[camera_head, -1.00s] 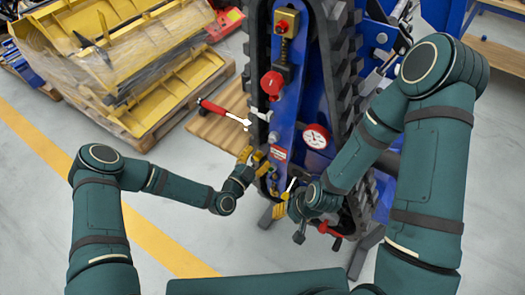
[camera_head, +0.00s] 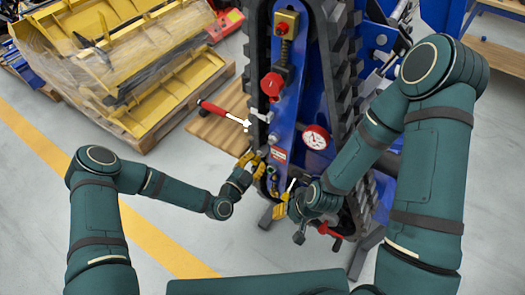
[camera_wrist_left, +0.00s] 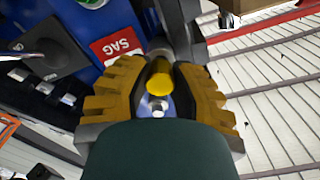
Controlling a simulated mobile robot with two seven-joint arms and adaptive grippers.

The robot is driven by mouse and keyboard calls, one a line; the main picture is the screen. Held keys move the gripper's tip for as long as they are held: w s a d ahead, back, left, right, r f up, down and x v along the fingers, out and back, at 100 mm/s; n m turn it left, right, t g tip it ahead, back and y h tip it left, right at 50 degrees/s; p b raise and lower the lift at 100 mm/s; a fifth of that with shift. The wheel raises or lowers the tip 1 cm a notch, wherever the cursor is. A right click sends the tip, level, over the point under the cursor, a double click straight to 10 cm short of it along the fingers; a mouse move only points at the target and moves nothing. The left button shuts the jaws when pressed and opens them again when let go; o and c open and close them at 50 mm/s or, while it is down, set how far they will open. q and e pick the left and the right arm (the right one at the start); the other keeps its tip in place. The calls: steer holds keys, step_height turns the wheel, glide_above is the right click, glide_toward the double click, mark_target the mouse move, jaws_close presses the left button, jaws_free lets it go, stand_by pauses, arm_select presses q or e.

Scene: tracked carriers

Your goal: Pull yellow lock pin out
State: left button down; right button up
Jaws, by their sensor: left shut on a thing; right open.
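The yellow lock pin (camera_wrist_left: 158,80) shows in the left wrist view as a rounded yellow piece between the two jaws, with a bright metal end near the palm. My left gripper (camera_wrist_left: 157,95) is shut on it, one ochre padded finger on each side. In the head view my left gripper (camera_head: 255,164) is at the lower left edge of the blue tracked carrier (camera_head: 288,130), and the pin is hard to make out there. My right gripper (camera_head: 286,203) is open, lower and further right, near the carrier's lower end; its fingers are partly hidden by its wrist.
A red knob (camera_head: 272,83) and a round gauge (camera_head: 316,137) are on the carrier above the grippers. A red-handled tool (camera_head: 222,113) is to the left. A pallet of yellow parts (camera_head: 130,60) stands at upper left. The floor at left is clear.

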arm_select(q)
steer(key=v, duration=0.7)
steer(key=shift+p, duration=0.3)
stand_by(1.2)
steer(key=shift+s+a, duration=0.15)
steer(key=shift+s, duration=0.05)
stand_by(0.4)
steer(key=shift+v, duration=1.7)
